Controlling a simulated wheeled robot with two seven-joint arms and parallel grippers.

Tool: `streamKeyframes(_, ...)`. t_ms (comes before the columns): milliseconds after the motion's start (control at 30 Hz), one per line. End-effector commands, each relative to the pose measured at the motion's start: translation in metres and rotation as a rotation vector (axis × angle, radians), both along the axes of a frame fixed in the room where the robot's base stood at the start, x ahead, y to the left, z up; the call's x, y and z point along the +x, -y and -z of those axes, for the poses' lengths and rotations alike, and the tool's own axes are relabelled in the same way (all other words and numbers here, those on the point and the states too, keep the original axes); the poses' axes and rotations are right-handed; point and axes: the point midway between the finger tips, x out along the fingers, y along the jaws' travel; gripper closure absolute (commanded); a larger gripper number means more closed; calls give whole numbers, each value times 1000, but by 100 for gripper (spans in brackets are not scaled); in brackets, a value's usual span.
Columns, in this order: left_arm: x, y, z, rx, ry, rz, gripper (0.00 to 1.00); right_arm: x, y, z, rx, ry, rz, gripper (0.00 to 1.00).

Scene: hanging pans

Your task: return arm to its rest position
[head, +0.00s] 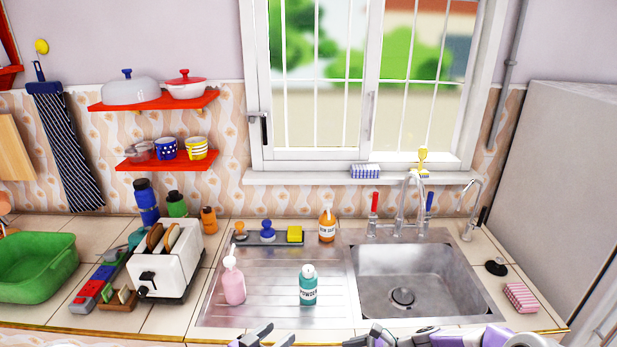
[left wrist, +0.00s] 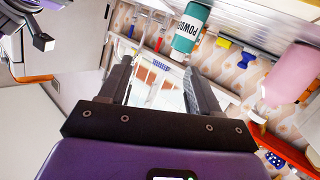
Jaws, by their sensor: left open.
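My left gripper (head: 265,337) shows at the bottom edge of the head view, in front of the steel counter. Its fingers are apart. In the left wrist view the same gripper (left wrist: 162,85) has two dark fingers spread wide with nothing between them. My right gripper (head: 375,336) is at the bottom edge of the head view, right of the left one, with its arm coming from the right. It is partly cut off, and I cannot tell its jaw state. Part of my right arm also shows at the upper left of the left wrist view.
The sink (head: 415,280) is at the right. A teal powder bottle (head: 308,287) and a pink pump bottle (head: 233,283) stand on the drainboard near my left gripper. A toaster (head: 165,265) and a green basin (head: 38,265) stand at left. Red shelves (head: 155,103) hang above.

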Motion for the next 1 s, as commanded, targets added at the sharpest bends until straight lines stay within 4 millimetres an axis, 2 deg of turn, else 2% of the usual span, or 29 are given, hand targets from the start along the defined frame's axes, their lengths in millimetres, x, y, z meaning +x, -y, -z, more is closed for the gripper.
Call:
streamKeyframes(33, -3, -1, 25, 0, -61, -17, 37, -12, -2, 26, -52, 4, -39, 8)
streamKeyframes(67, -5, -2, 37, 1, -98, -29, 37, -19, -2, 39, -85, 10, -64, 8)
streamKeyframes(167, -18, -5, 94, 5, -260, -78, 37, -51, -2, 93, -222, 49, -189, 8)
streamKeyframes(233, -36, -8, 145, 14, -415, -120, 37, -82, 0, 137, -333, 99, -320, 8)
streamKeyframes(300, -61, -10, 195, 26, -576, -161, 37, -111, 2, 175, -431, 171, -469, 8)
streamKeyframes(400, -103, -12, 257, 48, -803, -216, 37, -149, 4, 217, -536, 301, -688, 8)
streamKeyframes(500, -149, -14, 305, 73, -1008, -262, 37, -178, 2, 246, -598, 447, -883, 8)
streamKeyframes(600, -188, -15, 335, 93, -1171, -300, 37, -198, -4, 261, -623, 586, -1030, 8)
streamKeyframes(733, -219, -16, 354, 110, -1297, -331, 37, -212, -10, 268, -633, 706, -1133, 8)
streamKeyframes(833, -228, -16, 358, 115, -1333, -341, 37, -215, -12, 269, -636, 747, -1161, 8)
streamKeyframes(1000, -229, -17, 357, 115, -1336, -343, 37, -215, -12, 268, -637, 751, -1163, 8)
